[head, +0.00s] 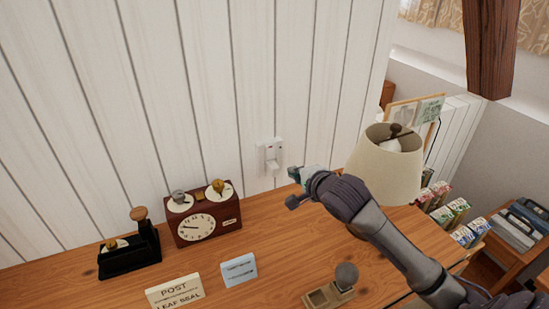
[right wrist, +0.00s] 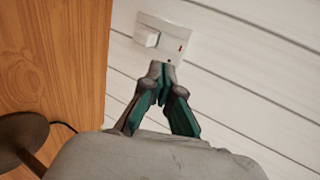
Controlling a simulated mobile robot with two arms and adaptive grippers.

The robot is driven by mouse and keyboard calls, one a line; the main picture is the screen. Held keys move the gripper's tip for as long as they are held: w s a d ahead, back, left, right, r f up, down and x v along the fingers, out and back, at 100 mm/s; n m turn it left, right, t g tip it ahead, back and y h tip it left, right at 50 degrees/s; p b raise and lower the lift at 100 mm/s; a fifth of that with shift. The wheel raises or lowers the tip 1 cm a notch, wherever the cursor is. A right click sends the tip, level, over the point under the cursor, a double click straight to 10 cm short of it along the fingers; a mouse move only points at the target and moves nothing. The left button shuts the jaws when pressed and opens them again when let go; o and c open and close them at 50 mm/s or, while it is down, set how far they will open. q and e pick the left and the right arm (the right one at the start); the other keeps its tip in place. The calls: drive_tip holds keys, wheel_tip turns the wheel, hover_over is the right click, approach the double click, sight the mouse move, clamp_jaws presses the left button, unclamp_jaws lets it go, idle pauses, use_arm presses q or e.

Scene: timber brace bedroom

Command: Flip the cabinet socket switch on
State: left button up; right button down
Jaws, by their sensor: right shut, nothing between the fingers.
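The white socket (head: 268,150) is on the white plank wall just above the cabinet top, with a white block at its lower part. In the right wrist view the socket plate (right wrist: 170,37) shows a raised white square and a small red mark. My right gripper (head: 290,187) is in front of the wall, to the lower right of the socket. In the right wrist view its fingers (right wrist: 161,76) are shut and empty, with the tips by the plate's edge. I cannot tell whether they touch it. My left gripper is not in view.
A lamp with a cream shade (head: 385,165) stands close behind my right arm. A brown clock (head: 203,216), a black stamp device (head: 130,250), two cards (head: 239,270) and a wooden stamp holder (head: 330,292) are on the wooden top (head: 275,225). The top below the socket is clear.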

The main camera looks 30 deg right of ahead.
approach(269, 155)
drive_tip(key=x, duration=0.2)
drive_tip(key=p+x, duration=0.1)
drive_tip(key=f+x, duration=0.1)
drive_tip(key=x, duration=0.1)
drive_tip(key=shift+w+d+f+p, duration=0.1)
drive_tip(key=shift+d+f+p, duration=0.05)
drive_tip(key=shift+d+p, duration=0.2)
drive_tip(key=shift+x, duration=0.8)
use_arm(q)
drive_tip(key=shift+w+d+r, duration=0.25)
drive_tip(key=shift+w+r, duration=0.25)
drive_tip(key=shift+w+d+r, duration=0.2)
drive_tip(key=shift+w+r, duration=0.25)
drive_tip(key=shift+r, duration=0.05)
use_arm(e)
drive_tip(key=shift+a, duration=0.1)
drive_tip(key=shift+w+a, duration=0.2)
drive_tip(key=shift+a, duration=0.05)
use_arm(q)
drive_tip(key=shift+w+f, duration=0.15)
use_arm(e)
drive_tip(key=shift+r, duration=0.3)
